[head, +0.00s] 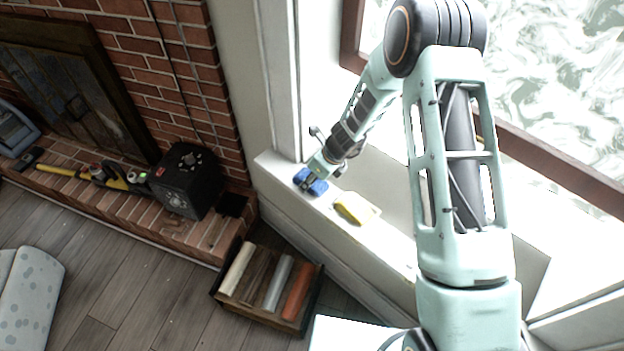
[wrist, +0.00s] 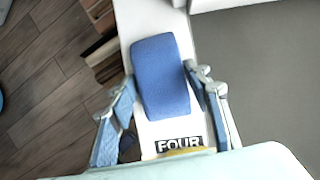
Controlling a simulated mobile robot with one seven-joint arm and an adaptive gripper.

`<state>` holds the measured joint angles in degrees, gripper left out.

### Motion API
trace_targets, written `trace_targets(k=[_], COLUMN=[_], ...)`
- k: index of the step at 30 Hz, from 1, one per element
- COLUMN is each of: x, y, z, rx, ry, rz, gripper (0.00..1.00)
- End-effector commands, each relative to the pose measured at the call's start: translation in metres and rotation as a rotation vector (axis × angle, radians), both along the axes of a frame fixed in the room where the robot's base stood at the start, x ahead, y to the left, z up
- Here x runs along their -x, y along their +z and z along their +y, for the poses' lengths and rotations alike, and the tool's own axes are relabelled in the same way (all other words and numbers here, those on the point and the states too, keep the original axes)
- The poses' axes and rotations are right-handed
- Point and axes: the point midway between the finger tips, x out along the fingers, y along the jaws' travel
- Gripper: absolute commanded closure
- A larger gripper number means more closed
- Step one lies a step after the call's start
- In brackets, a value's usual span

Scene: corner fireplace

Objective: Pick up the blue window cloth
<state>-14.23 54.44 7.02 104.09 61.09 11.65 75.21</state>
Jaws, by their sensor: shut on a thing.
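The blue window cloth (head: 311,182) is a folded or rolled blue block at the left end of the white window sill (head: 385,238). In the wrist view the cloth (wrist: 161,78) lies between the two fingers of my gripper (wrist: 160,92). In the head view my gripper (head: 318,182) is down at the cloth, close over the sill. The gripper is shut on the cloth. The cloth's near end is close to a black label reading "FOUR" (wrist: 180,145). Whether the cloth touches the sill cannot be told.
A yellow item on a pale piece (head: 355,208) lies on the sill right of the cloth. A wooden crate with rolled items (head: 268,287) stands on the floor below. A black box (head: 185,180) and tools sit on the brick hearth (head: 120,205). The window frame (head: 550,165) rises behind.

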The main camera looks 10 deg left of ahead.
Motion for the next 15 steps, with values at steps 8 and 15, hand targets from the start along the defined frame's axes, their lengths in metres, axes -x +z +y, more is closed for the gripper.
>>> trace_targets(k=[8, 15], x=[0.003, 0.029], y=[0.033, 0.067], z=[-0.002, -0.015], rx=[0.0, 0.0], ry=[0.001, -0.002], rz=[-0.002, -0.002], gripper=[0.76, 0.76])
